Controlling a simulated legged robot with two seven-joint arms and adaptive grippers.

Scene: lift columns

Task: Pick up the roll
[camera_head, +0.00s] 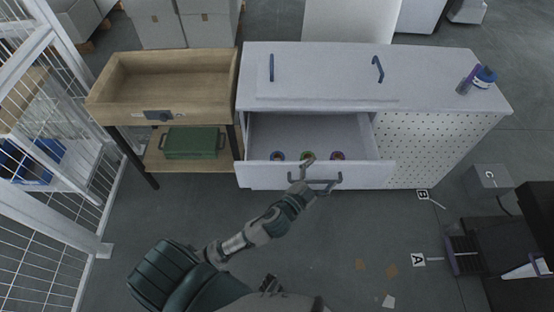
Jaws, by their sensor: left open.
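Several small rolls are in view. Three lie in a row inside the open white drawer (262,175): the left roll (277,156), the middle roll (306,155) and the right roll (338,155). My right gripper is not in view.
The white cabinet (430,90) has a perforated panel at right. A wooden tray table (165,75) with a green box (192,143) on its lower shelf stands at left. A wire rack (60,190) borders the left side. The floor in front is mostly clear.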

